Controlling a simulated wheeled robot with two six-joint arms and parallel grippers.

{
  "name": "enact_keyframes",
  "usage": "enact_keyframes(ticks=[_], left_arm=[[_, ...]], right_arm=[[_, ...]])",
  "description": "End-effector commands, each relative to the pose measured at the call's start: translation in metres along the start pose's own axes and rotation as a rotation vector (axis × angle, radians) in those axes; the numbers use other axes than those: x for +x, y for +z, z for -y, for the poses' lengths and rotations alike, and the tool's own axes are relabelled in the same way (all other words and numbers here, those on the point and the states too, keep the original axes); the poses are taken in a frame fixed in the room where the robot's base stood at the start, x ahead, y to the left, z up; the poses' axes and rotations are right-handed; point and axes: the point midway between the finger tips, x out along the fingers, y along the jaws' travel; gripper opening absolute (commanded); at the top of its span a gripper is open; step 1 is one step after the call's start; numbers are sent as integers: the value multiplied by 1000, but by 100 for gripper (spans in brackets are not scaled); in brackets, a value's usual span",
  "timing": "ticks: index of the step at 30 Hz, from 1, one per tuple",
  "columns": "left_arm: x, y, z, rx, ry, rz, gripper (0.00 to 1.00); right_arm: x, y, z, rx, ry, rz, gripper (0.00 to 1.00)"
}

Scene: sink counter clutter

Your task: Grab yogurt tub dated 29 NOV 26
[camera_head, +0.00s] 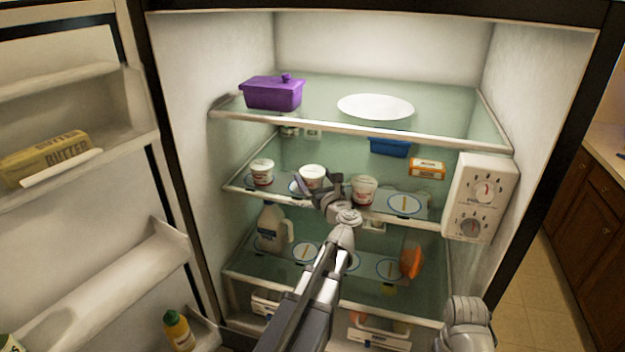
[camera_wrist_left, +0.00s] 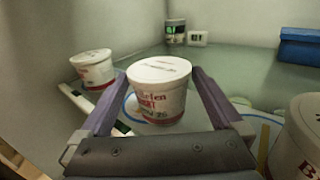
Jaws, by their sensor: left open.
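Three white yogurt tubs with red print stand on the middle fridge shelf: a left tub (camera_head: 262,172), a middle tub (camera_head: 312,174) and a right tub (camera_head: 364,189). My left gripper (camera_head: 315,186) is open at the middle tub. In the left wrist view, the middle tub (camera_wrist_left: 158,98) stands upright between the spread fingers of the gripper (camera_wrist_left: 158,78), with the left tub (camera_wrist_left: 93,72) beyond the left finger and part of the right tub (camera_wrist_left: 302,140) at the right edge. I cannot read a date on any tub. My right gripper is not visible.
The glass shelf above has a purple lidded dish (camera_head: 273,93) and a white plate (camera_head: 375,106). A blue container (camera_head: 390,146) and an orange box (camera_head: 427,167) stand behind and right. A control box (camera_head: 480,198) bounds the right side. A milk jug (camera_head: 270,228) stands below.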

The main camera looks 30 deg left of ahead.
Motion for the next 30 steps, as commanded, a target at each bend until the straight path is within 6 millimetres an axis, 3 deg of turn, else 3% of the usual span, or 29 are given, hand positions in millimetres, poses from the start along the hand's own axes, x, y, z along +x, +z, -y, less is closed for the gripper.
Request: enact_keyframes(ticks=[4, 7, 15, 30], left_arm=[[23, 13, 1, 0, 3, 0, 100], [38, 9, 1, 0, 3, 0, 100], [42, 9, 0, 0, 1, 0, 100], [41, 9, 0, 0, 1, 0, 45]], right_arm=[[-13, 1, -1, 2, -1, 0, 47], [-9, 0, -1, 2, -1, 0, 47], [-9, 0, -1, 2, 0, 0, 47], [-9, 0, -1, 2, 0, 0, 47]])
